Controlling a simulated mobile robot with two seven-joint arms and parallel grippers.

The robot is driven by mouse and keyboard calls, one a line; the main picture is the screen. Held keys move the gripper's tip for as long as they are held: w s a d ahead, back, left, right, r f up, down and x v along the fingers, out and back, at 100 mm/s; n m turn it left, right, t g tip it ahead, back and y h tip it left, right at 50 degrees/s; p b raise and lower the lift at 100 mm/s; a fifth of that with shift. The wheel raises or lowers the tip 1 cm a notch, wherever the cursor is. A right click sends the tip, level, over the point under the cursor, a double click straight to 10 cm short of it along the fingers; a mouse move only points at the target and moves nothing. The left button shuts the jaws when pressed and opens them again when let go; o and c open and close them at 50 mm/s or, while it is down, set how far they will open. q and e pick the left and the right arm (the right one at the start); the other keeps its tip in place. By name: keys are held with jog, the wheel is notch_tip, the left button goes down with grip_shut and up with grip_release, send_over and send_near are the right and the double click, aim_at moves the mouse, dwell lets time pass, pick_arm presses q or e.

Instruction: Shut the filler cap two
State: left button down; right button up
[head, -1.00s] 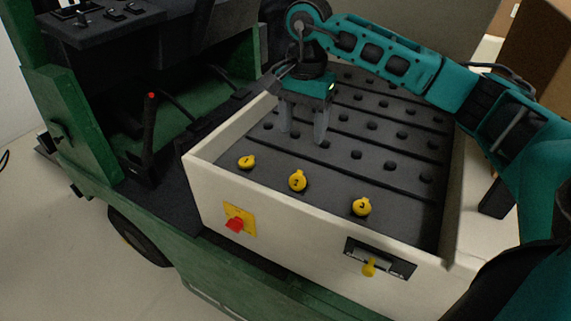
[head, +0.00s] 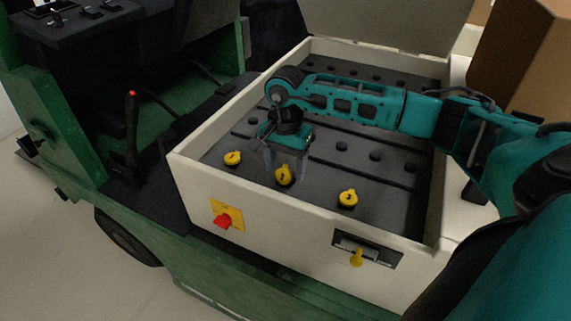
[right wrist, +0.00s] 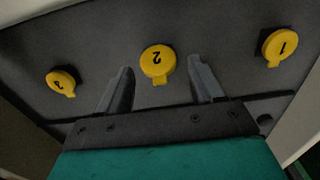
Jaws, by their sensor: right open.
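The filler cap two (head: 284,176) is a round yellow cap marked 2, in the middle of a row of three on the dark battery top inside the white box. It also shows in the right wrist view (right wrist: 158,62), where its disc lies face-on with a short tab. My right gripper (head: 284,172) is open just behind cap two. In the right wrist view its two fingers (right wrist: 163,80) stand apart on either side of the cap's tab, with no contact visible. Whether the cap is fully seated I cannot tell. My left gripper is not in view.
Yellow cap 1 (head: 233,158) lies to the left and cap 3 (head: 348,198) to the right. A raised lid (head: 390,22) stands behind.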

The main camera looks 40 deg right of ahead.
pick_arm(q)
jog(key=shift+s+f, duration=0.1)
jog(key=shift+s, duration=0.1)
pick_arm(e)
jog(key=shift+f, duration=0.2)
jog(key=shift+c, duration=0.2)
jog(key=c, duration=1)
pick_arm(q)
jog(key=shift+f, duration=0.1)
